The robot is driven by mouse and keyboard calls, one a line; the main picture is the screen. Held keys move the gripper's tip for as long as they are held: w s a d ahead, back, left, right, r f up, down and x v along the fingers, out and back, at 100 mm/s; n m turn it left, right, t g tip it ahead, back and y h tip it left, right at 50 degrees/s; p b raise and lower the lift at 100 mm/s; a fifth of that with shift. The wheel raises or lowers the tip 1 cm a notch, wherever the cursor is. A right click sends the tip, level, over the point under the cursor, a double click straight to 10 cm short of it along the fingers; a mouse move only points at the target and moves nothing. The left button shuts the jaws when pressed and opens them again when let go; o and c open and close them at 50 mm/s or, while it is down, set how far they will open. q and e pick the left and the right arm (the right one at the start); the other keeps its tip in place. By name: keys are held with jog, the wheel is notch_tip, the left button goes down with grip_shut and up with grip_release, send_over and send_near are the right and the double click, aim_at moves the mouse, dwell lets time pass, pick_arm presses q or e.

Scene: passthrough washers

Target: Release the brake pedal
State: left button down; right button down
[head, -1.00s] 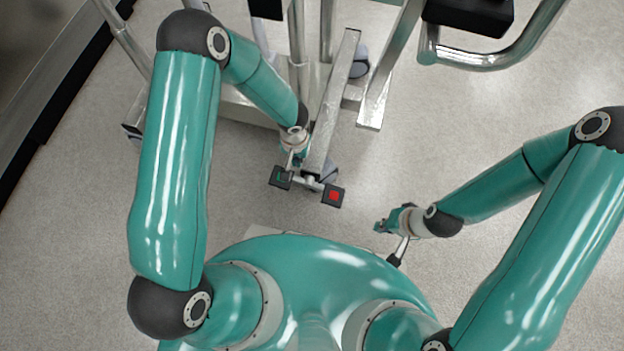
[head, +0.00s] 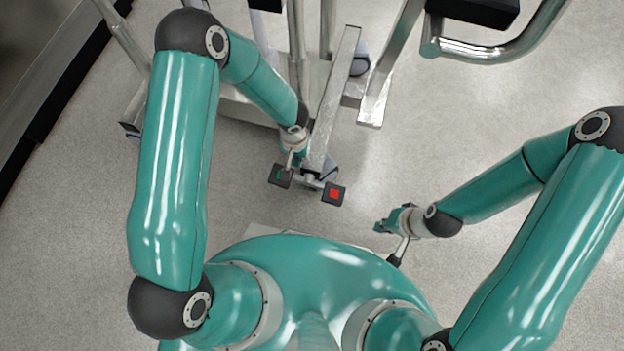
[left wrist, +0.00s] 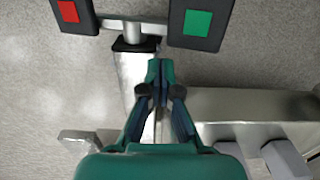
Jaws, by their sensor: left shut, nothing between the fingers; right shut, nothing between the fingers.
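The brake pedal is a bar at the end of a metal frame beam, with a black pad with a green square (head: 281,175) on the left and a black pad with a red square (head: 333,194) on the right. In the left wrist view the green pad (left wrist: 200,24) is at the top and the red pad (left wrist: 74,15) is at top left. My left gripper (left wrist: 161,68) is shut and empty, its tips just below the green pad in that view. Contact cannot be told. My right gripper (head: 380,226) is shut and empty, over the floor right of the pedal.
The metal frame beam (head: 336,95) runs back from the pedal. A metal leg (head: 373,107) stands to its right, and a caster (head: 360,60) sits behind. A curved metal tube (head: 490,58) is at upper right. The floor around my right gripper is clear.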

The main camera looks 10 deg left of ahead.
pick_arm(q)
jog(key=shift+f+b, duration=1.35)
jog(key=shift+b, duration=0.25)
dwell(0.6)
dwell(0.4)
notch_tip(320, 180, up, 7)
jog(key=p, duration=0.4)
dwell(0.3)
dwell(0.4)
